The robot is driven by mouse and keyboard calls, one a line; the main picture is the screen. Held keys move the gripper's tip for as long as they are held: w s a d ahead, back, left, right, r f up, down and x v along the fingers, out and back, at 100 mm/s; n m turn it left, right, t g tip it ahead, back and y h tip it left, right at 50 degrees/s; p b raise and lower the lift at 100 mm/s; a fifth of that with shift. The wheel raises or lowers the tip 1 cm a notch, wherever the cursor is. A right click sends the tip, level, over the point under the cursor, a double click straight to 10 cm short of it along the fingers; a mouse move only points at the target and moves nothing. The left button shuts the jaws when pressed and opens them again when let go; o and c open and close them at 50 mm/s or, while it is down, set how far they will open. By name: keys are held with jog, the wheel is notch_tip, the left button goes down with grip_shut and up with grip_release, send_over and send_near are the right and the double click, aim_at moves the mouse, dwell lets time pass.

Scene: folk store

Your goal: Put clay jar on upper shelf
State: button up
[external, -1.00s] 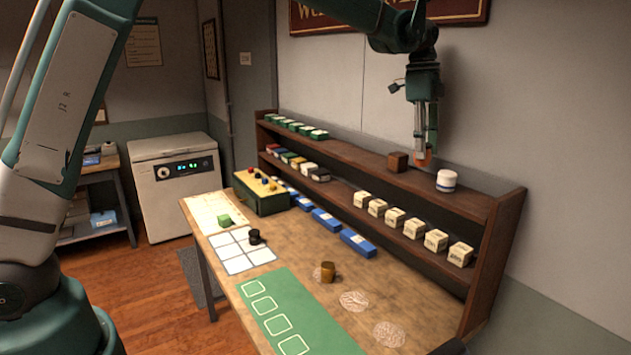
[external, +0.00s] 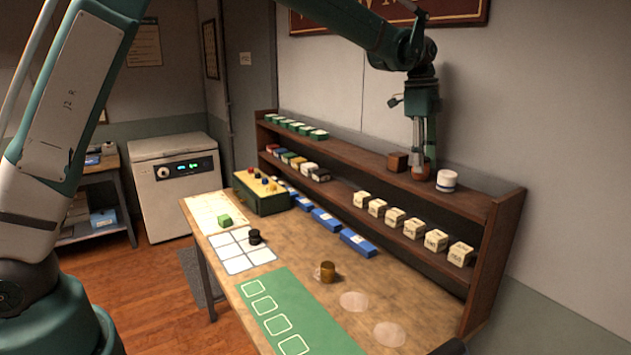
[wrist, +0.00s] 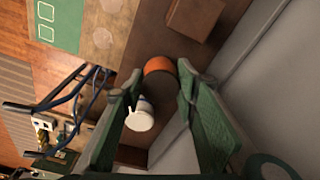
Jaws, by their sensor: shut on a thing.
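The orange-brown clay jar (external: 419,172) is between the fingers of my gripper (external: 424,160), which is shut on it. It stands at the level of the upper shelf (external: 350,146), between a brown wooden cube (external: 397,162) and a white jar (external: 446,181). Whether its base touches the board is hard to tell. In the wrist view, the clay jar's orange side (wrist: 159,64) shows between the green fingertips, with a dark round top. The white jar also shows there (wrist: 140,117), close by the fingers.
Cream boxes (external: 412,227) line the lower shelf. Green-topped boxes (external: 300,128) stand at the upper shelf's far left. The wall is close behind. A brown cup (external: 327,272) stands on the table (external: 300,247). The upper shelf's middle is clear.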

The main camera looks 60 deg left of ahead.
jog(key=shift+f, duration=0.15)
jog(key=o, duration=0.9)
jog(key=shift+r, duration=0.2)
jog(key=r, duration=0.4)
jog(key=a+r, duration=0.1)
jog(key=r, duration=0.3)
jog(key=r+b, duration=0.1)
jog(key=r, duration=0.3)
jog(key=shift+s+a, duration=0.15)
jog(key=shift+s, duration=0.15)
